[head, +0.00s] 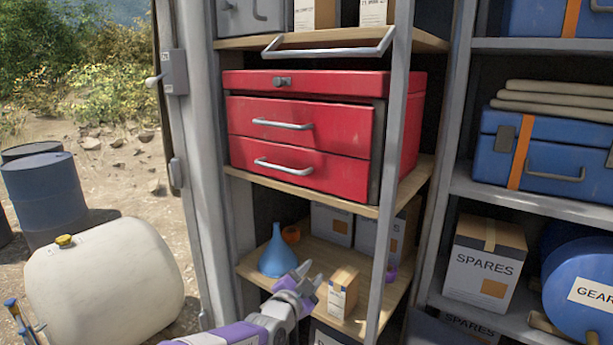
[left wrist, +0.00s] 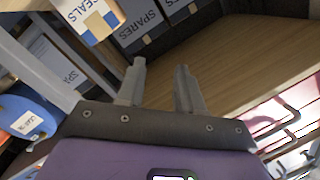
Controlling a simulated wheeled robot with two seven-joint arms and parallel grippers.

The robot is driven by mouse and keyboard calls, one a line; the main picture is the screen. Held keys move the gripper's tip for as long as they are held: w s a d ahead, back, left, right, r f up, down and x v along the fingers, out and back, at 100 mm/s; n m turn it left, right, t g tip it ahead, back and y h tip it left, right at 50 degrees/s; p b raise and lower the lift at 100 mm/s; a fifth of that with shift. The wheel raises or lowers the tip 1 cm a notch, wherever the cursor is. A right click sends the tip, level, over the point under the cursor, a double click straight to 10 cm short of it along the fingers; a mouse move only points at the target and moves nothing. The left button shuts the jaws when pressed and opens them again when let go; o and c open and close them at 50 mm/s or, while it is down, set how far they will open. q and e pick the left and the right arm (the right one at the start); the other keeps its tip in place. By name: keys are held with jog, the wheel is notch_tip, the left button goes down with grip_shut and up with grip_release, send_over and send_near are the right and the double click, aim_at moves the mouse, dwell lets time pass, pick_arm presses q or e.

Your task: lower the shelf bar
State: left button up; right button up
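The shelf bar (head: 328,51) is a pale metal bar with short bent ends. It runs across the front of the upper wooden shelf, and its ends angle up from the crossbar. My left gripper (head: 306,281) is well below it, in front of the lower shelf, between a blue funnel and a small carton. In the left wrist view my left gripper (left wrist: 160,75) shows two fingers spread apart with nothing between them. The bar cannot be clearly made out in the left wrist view. My right gripper is not in view.
A red tool chest (head: 300,125) with drawer handles stands between bar and gripper height. A grey upright post (head: 394,150) crosses the shelf front. The blue funnel (head: 277,255) and small carton (head: 342,291) flank my gripper. A tank (head: 105,280) stands outside.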

pick_arm(q)
jog(key=s+a+f+n+g+y, duration=0.1)
jog(key=s+a+f+n+g, duration=0.15)
jog(key=f, duration=0.75)
jog(key=s+a+f+n+g+y, duration=0.1)
jog(key=s+a+f+n+g, duration=0.2)
jog(key=f, duration=0.7)
jog(key=s+a+f+n+g+y, duration=0.15)
jog(key=s+f, duration=0.35)
jog(key=f, duration=0.6)
jog(key=s+a+f+n+g, duration=0.1)
jog(key=s+f+n+g, duration=0.3)
jog(key=s, duration=0.9)
jog(key=s+a+f+n+g, duration=0.2)
jog(key=s+f+n+g, duration=0.2)
jog(key=s+f, duration=0.7)
jog(key=s+n, duration=0.1)
jog(key=s, duration=0.2)
jog(key=shift+s+a+f, duration=0.15)
jog(key=shift+s+a, duration=0.1)
